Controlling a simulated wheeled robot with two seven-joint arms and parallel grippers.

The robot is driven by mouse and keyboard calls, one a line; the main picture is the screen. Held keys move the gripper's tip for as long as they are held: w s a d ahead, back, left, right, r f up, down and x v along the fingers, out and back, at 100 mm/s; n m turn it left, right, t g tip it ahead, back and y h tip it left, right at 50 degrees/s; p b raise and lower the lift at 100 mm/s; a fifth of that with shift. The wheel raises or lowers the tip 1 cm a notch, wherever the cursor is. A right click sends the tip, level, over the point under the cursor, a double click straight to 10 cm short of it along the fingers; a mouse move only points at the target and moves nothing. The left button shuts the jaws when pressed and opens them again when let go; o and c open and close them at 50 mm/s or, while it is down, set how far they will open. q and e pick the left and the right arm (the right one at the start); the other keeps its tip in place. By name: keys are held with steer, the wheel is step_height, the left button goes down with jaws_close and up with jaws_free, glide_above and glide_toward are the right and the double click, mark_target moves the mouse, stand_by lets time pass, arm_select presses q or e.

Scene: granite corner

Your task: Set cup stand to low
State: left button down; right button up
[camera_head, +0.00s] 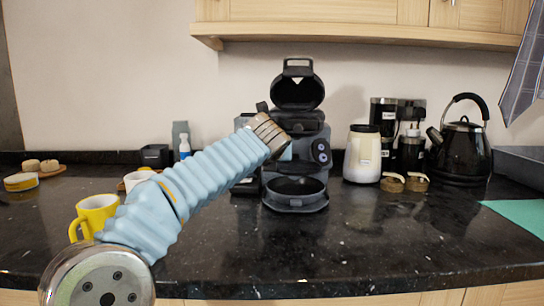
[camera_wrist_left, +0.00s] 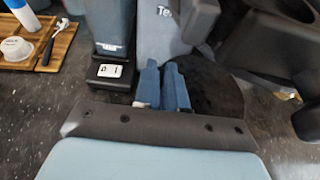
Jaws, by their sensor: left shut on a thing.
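The dark coffee machine (camera_head: 322,152) stands at the back of the counter with its lid raised. Its round cup stand (camera_head: 296,187) is low at the front, just above the machine's base. In the left wrist view, a dark round plate (camera_wrist_left: 215,92) that looks like the cup stand lies beside my fingers. My left gripper (camera_head: 287,153) reaches in from the left at the machine's front. In the wrist view its blue fingers (camera_wrist_left: 164,86) are close together at the plate's left edge. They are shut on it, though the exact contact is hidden. My right gripper is not in view.
A yellow mug (camera_head: 95,212) and a white cup (camera_head: 138,178) stand near my left arm. A cream jar (camera_head: 362,154), a black grinder and a black kettle (camera_head: 462,150) stand right of the machine. The front right counter is clear.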

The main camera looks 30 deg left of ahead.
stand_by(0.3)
arm_select(q)
step_height(320, 180, down, 5)
steer(key=b, duration=0.3)
steer(key=shift+f, duration=0.1)
steer(key=c, duration=1.2)
jaws_free()
steer(key=shift+s+d+r, duration=0.15)
steer(key=shift+s+r, duration=0.05)
steer(key=v, duration=1.3)
steer(key=shift+s, duration=0.15)
